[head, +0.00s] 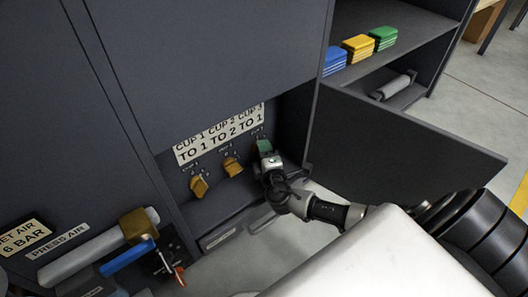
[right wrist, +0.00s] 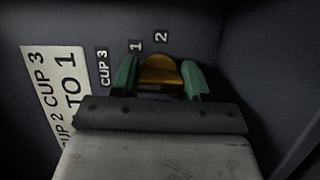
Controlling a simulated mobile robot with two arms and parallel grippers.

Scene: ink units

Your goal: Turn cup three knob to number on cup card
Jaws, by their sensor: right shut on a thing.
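The cup card (head: 220,135) is a white plate in the recess, reading CUP 1 TO 1, CUP 2 TO 2 and CUP 3 TO 1. It shows in part in the right wrist view (right wrist: 58,92). The cup three knob (right wrist: 160,72) is orange-yellow, beside the CUP 3 label (right wrist: 103,67), with plates 1 (right wrist: 135,46) and 2 (right wrist: 161,37) above it. My right gripper (head: 264,148) has its green fingers on both sides of this knob and is shut on it. The gripper hides its lower part; which number it points at is unclear. My left gripper is not in view.
Two more orange knobs, cup one (head: 199,186) and cup two (head: 232,167), stand left of my right gripper. An open dark door (head: 400,135) stands to the right. Shelves (head: 440,42) hold coloured stacks. A blue-handled valve (head: 127,257) is at lower left.

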